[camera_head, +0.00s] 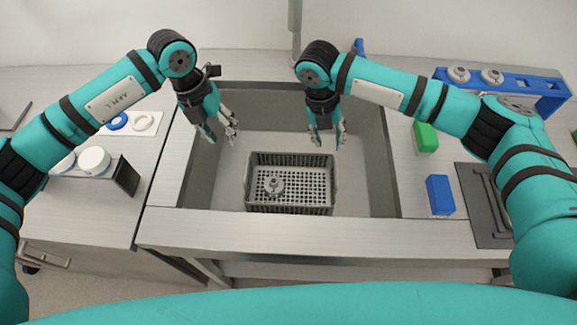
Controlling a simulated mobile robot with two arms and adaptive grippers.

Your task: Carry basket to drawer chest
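The dark grey basket (332,185) with mesh walls stands in the sink basin. A small grey-white round part (274,186) lies inside it, left of its middle. My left gripper (220,133) is open and empty, above the basin, beyond and to the left of the basket. My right gripper (328,136) is open and empty, just beyond the basket's far right corner. Neither gripper visibly touches the basket. I cannot identify a drawer chest for certain; a cabinet front with a handle (45,257) shows at lower left.
White round containers (94,160) and two rings, one blue (116,121), are on the left counter. A green block (425,138), a blue block (440,195) and a blue rack (525,84) are on the right. The basin's rim (320,228) surrounds the basket. A tap pipe (296,25) rises behind.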

